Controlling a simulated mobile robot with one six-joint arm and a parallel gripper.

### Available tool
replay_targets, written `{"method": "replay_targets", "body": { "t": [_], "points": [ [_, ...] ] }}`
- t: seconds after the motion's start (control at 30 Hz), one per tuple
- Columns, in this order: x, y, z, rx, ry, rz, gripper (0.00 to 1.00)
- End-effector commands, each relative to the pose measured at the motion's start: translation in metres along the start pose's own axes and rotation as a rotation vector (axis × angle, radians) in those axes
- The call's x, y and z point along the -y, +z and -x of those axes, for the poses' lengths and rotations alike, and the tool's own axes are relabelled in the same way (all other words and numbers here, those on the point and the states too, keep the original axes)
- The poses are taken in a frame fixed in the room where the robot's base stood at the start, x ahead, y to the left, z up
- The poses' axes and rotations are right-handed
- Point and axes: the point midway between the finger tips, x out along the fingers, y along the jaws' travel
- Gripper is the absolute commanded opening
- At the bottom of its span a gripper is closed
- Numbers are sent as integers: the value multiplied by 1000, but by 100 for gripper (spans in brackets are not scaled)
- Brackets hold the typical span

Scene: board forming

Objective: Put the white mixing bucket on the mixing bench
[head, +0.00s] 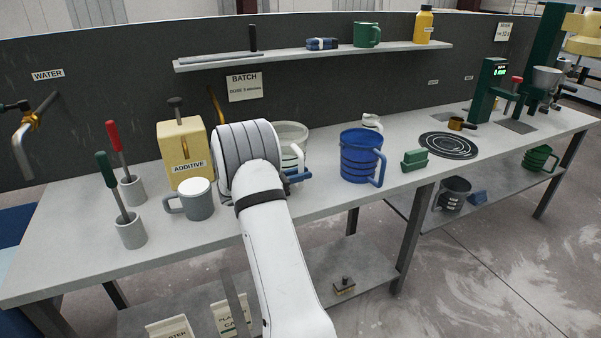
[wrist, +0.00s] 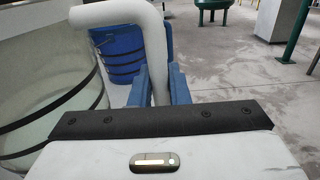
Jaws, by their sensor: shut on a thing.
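The white mixing bucket (head: 291,137) stands on or just above the bench top, partly hidden behind my arm in the head view. In the wrist view its pale wall with dark bands (wrist: 45,80) fills the left side. My gripper (wrist: 160,86) has blue fingers, shut on the bucket's white upright handle. In the head view only a bit of the blue fingers (head: 297,176) shows beside my arm. The mixing bench (head: 330,203) is a long grey table. I cannot tell whether the bucket's base touches it.
A blue bucket (head: 361,157) stands close to the right, with a green block (head: 414,160) beyond it. A grey mug (head: 191,200) and yellow additive box (head: 183,152) are on the left. A black ringed disc (head: 448,145) lies farther right. The front strip of bench is clear.

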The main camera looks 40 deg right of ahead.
Motion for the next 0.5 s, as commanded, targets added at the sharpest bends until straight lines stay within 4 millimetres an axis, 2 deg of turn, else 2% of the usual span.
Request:
{"method": "replay_targets", "body": {
  "t": [0.5],
  "points": [
    [0, -50, 0, 2, 0, -3, 0]
  ]
}}
